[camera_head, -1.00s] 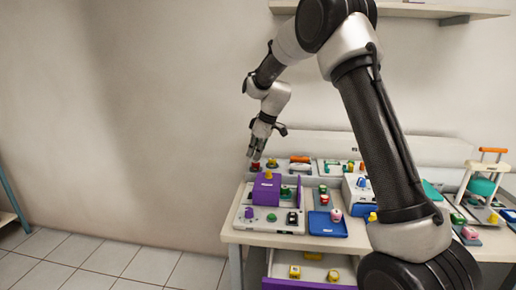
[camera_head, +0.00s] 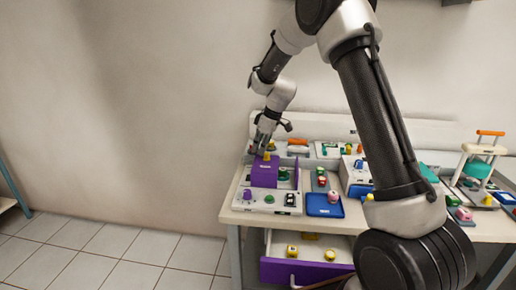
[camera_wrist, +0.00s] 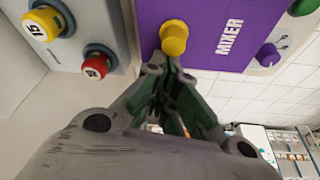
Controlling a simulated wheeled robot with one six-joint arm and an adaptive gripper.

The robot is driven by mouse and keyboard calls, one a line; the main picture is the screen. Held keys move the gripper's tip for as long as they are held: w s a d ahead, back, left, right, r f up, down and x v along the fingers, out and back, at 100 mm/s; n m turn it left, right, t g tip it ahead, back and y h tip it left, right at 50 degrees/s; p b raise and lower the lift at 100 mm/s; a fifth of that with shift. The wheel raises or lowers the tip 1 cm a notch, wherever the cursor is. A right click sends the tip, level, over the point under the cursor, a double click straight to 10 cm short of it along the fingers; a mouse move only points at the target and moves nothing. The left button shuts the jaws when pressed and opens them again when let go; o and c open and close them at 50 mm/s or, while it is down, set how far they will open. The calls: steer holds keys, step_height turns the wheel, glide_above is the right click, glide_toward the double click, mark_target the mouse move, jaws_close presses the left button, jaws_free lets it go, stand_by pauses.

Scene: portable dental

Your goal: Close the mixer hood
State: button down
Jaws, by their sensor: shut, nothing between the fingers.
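The mixer (camera_head: 270,203) is a white unit at the left end of the table, with a purple hood (camera_head: 264,176) on its left part. A green part inside it shows uncovered to the right of the hood. A yellow knob (camera_head: 267,156) sits on the hood. In the wrist view the hood (camera_wrist: 205,15) carries the word MIXER, and the yellow knob (camera_wrist: 173,38) is just beyond my fingertips. My gripper (camera_head: 262,150) is shut and empty, pointing down at the hood's knob. It also shows in the wrist view (camera_wrist: 170,75). I cannot tell whether it touches the knob.
A blue tray (camera_head: 324,213) lies right of the mixer. A drawer with a purple front (camera_head: 300,272) stands open below the table. Yellow (camera_wrist: 42,24) and red (camera_wrist: 95,67) numbered knobs are near my fingers. An orange-handled stand (camera_head: 490,133) is at the right.

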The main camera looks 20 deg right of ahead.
mark_target(274, 158)
steer(key=d, duration=0.2)
steer(key=s+d, duration=0.1)
steer(key=d, duration=0.1)
steer(key=s+d, duration=0.1)
steer(key=d, duration=0.1)
steer(key=shift+s, duration=0.25)
steer(key=shift+d, duration=0.15)
